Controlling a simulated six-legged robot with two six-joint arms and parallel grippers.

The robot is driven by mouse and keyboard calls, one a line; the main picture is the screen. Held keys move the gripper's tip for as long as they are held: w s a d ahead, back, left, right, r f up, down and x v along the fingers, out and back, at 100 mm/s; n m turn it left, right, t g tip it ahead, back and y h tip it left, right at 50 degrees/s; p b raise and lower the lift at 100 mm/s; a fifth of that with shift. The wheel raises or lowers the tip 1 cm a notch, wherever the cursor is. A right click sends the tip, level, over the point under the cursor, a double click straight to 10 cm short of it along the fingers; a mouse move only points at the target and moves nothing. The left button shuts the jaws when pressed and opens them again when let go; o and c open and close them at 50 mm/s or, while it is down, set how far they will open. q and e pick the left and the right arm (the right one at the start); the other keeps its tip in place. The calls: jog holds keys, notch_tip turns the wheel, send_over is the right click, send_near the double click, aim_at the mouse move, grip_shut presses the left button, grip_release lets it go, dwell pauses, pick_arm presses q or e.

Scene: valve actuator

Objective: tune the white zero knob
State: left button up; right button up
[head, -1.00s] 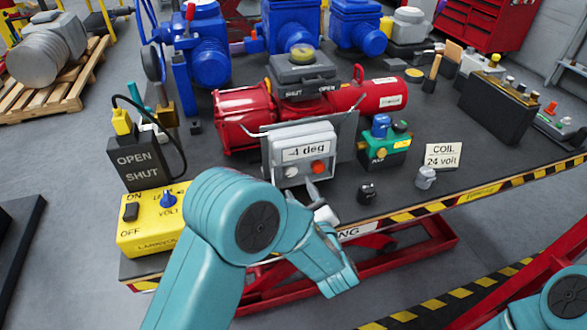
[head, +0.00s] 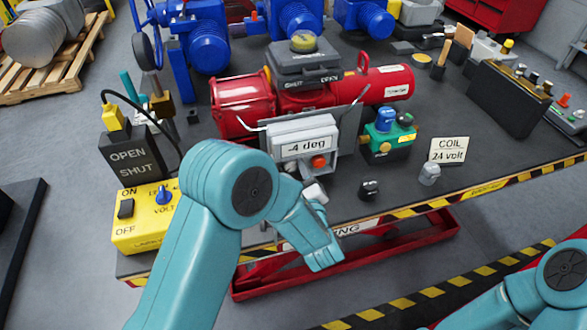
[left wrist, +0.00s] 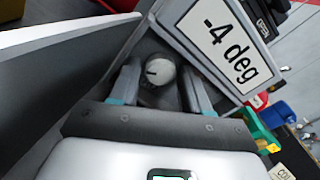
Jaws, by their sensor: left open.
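The white zero knob (left wrist: 160,72) shows in the left wrist view as a round knob with a dark index line. It sits between the two fingers of my left gripper (left wrist: 161,88), which is open around it, with a gap visible on both sides. The grey control box (head: 303,130) above reads -4 deg, and the same display (left wrist: 228,42) shows in the left wrist view. A red knob (head: 318,162) is on the box's front. My right gripper is out of view.
A red actuator (head: 245,100) stands behind the box. A yellow supply box (head: 140,222) and a black OPEN/SHUT box (head: 133,160) stand at left.

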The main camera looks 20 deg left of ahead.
pick_arm(q)
jog(key=shift+s, duration=0.1)
jog(key=c, duration=0.8)
jog(key=shift+o, duration=0.2)
jog(key=shift+m+b, duration=0.7)
jog(key=shift+m, duration=0.2)
jog(key=shift+m+b, duration=0.55)
jog(key=shift+m, duration=0.65)
jog(key=m, duration=0.2)
jog(key=shift+m, duration=0.3)
jog(key=shift+r+m, duration=0.1)
jog(key=shift+m, duration=1.3)
